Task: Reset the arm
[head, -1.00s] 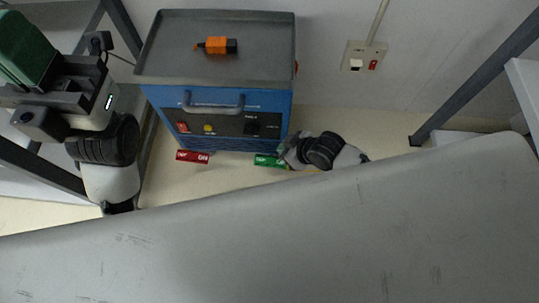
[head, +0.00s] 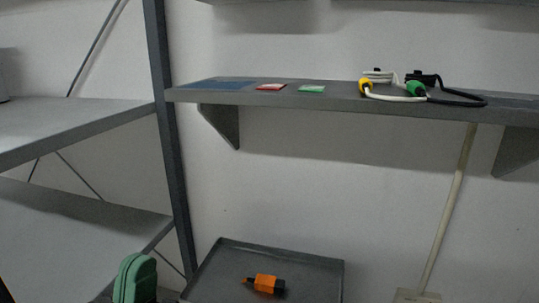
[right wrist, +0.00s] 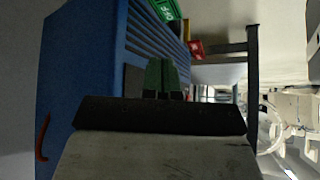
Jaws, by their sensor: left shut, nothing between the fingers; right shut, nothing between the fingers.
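My left gripper (head: 136,279) shows at the bottom left of the head view, its green fingers shut and empty, left of the grey cart-top tray. My right gripper (right wrist: 161,78) shows in the right wrist view with its green fingers shut and empty. It is beside the blue cart body (right wrist: 88,70), and I cannot tell whether it touches. The right arm is not in the head view now.
An orange and black connector (head: 266,284) lies on the grey tray (head: 320,265). A wall shelf (head: 340,100) above holds cables (head: 415,90) and red and green cards. Grey racks (head: 80,125) stand at left. Green (right wrist: 166,8) and red (right wrist: 196,48) tags show near the cart.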

